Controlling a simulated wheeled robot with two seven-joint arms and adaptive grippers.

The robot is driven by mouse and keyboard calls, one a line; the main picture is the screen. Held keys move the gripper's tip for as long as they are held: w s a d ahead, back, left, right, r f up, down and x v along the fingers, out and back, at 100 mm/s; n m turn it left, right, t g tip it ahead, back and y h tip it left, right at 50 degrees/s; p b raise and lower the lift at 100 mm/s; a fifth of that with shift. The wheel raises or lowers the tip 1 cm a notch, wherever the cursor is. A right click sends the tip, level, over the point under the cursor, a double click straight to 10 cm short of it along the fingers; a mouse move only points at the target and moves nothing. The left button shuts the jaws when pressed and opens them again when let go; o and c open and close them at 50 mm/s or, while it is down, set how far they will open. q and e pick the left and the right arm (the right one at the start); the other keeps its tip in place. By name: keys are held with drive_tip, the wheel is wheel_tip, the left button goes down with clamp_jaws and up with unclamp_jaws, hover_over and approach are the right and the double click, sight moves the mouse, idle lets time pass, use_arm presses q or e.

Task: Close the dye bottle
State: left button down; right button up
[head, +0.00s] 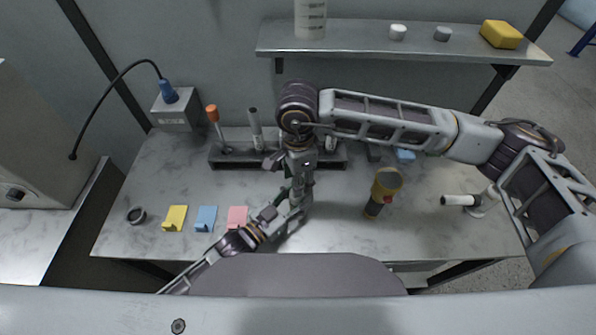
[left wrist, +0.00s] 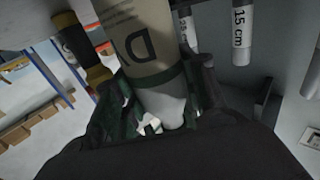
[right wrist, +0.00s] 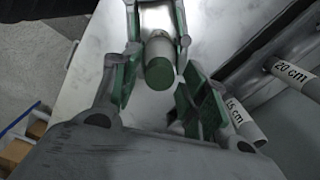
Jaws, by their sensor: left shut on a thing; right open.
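The dye bottle (left wrist: 148,38) has a beige label with large dark letters, a dark green band and a pale end in the left wrist view. My left gripper (left wrist: 155,122) is shut around it. In the head view, my left gripper (head: 290,208) is at the front middle of the table, and the grippers largely hide the bottle. My right gripper (head: 300,182) comes down just above it. In the right wrist view, a grey cylinder with a dark green round end (right wrist: 159,74) points toward my open right gripper (right wrist: 150,95). I cannot tell whether this end is a cap.
A rack (head: 232,158) with tubes stands behind the grippers. Colored tags (head: 206,217) lie left. The shelf (head: 360,45) holds a white cap (head: 397,32), a grey cap (head: 443,34) and a sponge (head: 502,34).

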drive_tip(key=shift+f, duration=0.1)
clamp_jaws()
drive_tip(key=shift+o, duration=0.7)
unclamp_jaws()
wheel_tip(320, 180, up, 12)
idle(0.6)
use_arm(q)
drive_tip(key=c, duration=0.7)
unclamp_jaws()
drive_tip(key=shift+c, duration=0.2)
